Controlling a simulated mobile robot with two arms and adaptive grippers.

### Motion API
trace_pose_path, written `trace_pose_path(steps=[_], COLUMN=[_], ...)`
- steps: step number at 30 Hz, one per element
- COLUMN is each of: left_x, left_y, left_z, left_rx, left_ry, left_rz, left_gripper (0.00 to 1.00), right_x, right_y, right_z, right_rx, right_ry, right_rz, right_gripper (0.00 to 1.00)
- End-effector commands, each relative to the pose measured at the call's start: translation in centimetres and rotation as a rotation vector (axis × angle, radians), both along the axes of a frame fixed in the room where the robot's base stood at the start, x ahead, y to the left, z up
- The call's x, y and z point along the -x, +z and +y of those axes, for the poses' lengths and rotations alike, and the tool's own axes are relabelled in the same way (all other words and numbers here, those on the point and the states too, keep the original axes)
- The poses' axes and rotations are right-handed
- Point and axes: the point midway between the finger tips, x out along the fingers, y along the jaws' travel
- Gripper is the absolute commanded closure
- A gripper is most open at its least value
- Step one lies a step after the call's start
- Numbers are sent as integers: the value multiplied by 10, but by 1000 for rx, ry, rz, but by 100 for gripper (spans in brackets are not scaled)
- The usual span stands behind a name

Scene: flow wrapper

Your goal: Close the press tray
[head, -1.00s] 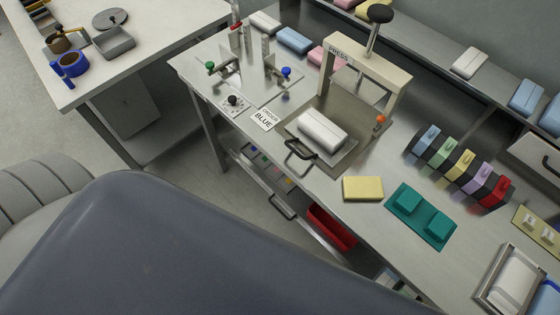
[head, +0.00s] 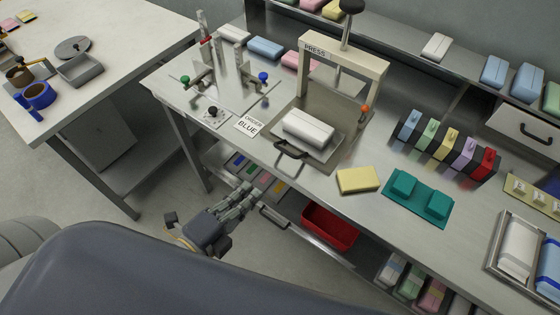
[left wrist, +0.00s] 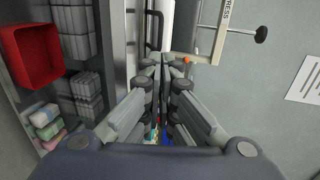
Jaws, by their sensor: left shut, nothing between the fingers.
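The press (head: 381,72) is a cream frame with a "PRESS" label, a dark knob on top and an orange-red knob at its right foot. Its grey tray (head: 325,157) sits pulled out in front of the frame, with a dark handle (head: 291,151) at its front edge. A white wrapped block (head: 308,127) lies on the tray. My left gripper (head: 258,186) is shut and empty, below and in front of the tray handle, apart from it, near the bench's front edge. In the left wrist view the closed fingers (left wrist: 164,62) point toward the press frame (left wrist: 228,22). My right gripper is not in view.
A yellow sponge-like block (head: 358,180) and a teal mat (head: 417,198) lie right of the tray. An "ORDER BLUE" card (head: 249,126) lies left of it. Under the bench top are a red bin (head: 330,226) and shelves. A row of coloured dispensers (head: 447,145) stands at the right.

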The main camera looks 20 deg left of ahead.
Motion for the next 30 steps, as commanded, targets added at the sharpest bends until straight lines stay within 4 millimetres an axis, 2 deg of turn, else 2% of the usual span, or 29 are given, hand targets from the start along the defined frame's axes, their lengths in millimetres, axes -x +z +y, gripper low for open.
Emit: trace_pose_path(steps=[21,30], left_x=[-97,-119], left_y=[-20,-27], left_z=[-32,-41], left_rx=[1,2], left_ry=[1,1], left_rz=[-1,2], left_gripper=[100,100], right_x=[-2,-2], right_y=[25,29], right_z=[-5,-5], right_rx=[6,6], right_ry=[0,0], right_rz=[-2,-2], right_gripper=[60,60])
